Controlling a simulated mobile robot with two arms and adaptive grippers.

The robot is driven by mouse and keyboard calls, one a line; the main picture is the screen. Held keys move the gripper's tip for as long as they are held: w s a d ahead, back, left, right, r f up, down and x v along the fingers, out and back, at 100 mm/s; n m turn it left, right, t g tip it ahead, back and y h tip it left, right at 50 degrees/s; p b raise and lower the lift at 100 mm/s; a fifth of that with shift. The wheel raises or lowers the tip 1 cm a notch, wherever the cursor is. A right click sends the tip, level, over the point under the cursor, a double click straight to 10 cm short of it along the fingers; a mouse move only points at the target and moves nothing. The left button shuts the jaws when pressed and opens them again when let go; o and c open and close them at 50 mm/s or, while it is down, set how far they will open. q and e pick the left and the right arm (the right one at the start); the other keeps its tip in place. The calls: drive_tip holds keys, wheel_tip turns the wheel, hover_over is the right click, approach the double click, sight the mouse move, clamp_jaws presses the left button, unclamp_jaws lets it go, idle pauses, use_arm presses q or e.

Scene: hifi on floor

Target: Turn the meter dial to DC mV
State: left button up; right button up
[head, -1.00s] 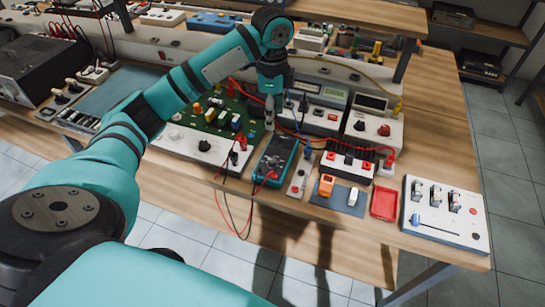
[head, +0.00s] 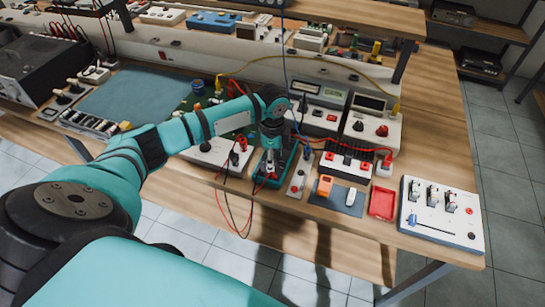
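The meter (head: 289,168) is a teal-edged handheld multimeter lying near the front edge of the bench in the head view. My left gripper (head: 269,171) points down over the meter and covers most of its face. The dial and its markings are hidden behind the gripper, so I cannot read the setting. I cannot tell whether the fingers touch the dial, nor whether they are open or shut. Red and black leads (head: 228,199) run from the meter area and hang over the bench's front edge. My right gripper is not in view.
A white box with a black knob (head: 207,150) stands left of the meter. A narrow grey strip (head: 299,177) lies close on its right, then an orange block (head: 325,185), a red tray (head: 382,204) and a white switch panel (head: 440,219). Instruments with displays stand behind.

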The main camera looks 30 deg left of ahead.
use_arm(q)
drive_tip(key=shift+f, duration=0.15)
drive_tip(key=shift+c, duration=0.3)
clamp_jaws()
